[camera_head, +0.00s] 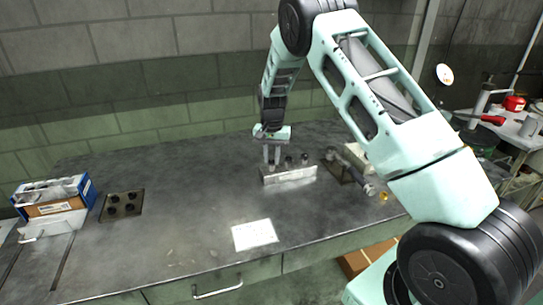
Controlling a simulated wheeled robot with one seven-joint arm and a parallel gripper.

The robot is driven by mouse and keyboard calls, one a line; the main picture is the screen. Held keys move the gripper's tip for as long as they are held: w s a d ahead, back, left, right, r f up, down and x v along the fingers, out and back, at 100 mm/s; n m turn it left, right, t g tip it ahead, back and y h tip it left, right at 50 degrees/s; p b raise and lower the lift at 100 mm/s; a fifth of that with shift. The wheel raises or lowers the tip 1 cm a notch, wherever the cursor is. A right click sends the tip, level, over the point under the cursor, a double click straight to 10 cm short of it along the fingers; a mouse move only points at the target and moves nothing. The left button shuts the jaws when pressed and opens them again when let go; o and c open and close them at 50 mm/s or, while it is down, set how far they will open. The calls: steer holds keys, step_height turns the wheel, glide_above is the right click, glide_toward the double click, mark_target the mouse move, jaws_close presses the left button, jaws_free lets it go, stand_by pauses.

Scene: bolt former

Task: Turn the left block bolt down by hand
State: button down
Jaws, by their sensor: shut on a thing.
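A light metal block (291,175) stands on the dark workbench, near the middle. Dark bolt heads stand at its top; one bolt (289,160) shows near the middle and another (304,158) to its right. My gripper (272,161) points straight down over the block's left end. Its two fingers are close together around the left block bolt, which they mostly hide. How far that bolt is in the block cannot be seen.
A white sheet (254,235) lies in front of the block. A dark plate with several round knobs (122,204) and a blue box (56,194) are at the left. Tool-like parts (349,172) lie close right of the block. The bench between is clear.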

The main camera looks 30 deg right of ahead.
mark_target(272, 161)
steer(key=shift+w+r+m, duration=0.1)
steer(key=shift+r+m, duration=0.1)
steer(key=shift+m, duration=1.5)
steer(key=c, duration=1.4)
jaws_free()
steer(key=shift+c, duration=0.2)
steer(key=shift+o, duration=1)
step_height(272, 161, up, 17)
steer(key=b, duration=0.2)
steer(key=shift+r, duration=0.15)
